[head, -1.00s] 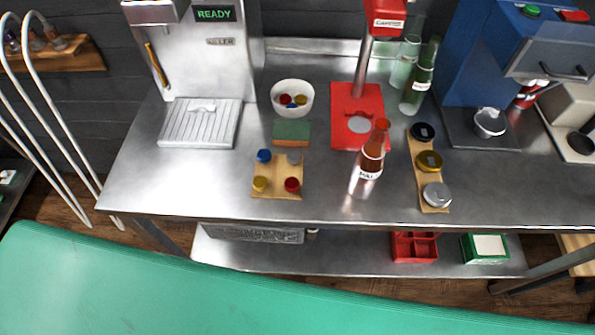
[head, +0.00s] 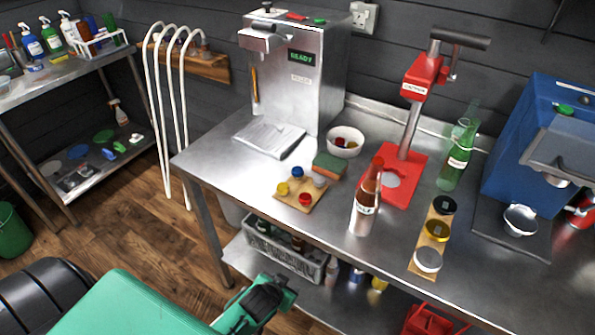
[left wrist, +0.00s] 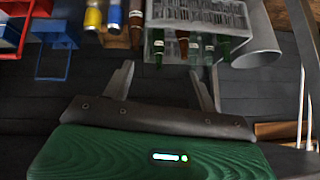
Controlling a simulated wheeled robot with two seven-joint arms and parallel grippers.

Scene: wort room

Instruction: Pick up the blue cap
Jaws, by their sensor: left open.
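The blue cap (head: 297,171) sits at the back corner of a small wooden board (head: 288,198) on the steel bench in the head view. A yellow cap (head: 283,188), a red cap (head: 305,200) and a grey cap (head: 319,180) share the board. My left gripper (left wrist: 161,72) is open and empty in the left wrist view, its two fingers well apart. In the head view my green left arm shows low, in front of the bench and below the cap. The blue cap does not show in the left wrist view. My right gripper is not in view.
A green sponge (head: 329,166), a white bowl (head: 346,141) and a brown bottle (head: 366,203) stand near the board. A red capper (head: 406,180) is to the right. A grey crate (head: 262,247) sits on the lower shelf. The bench's front edge lies between my arm and the cap.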

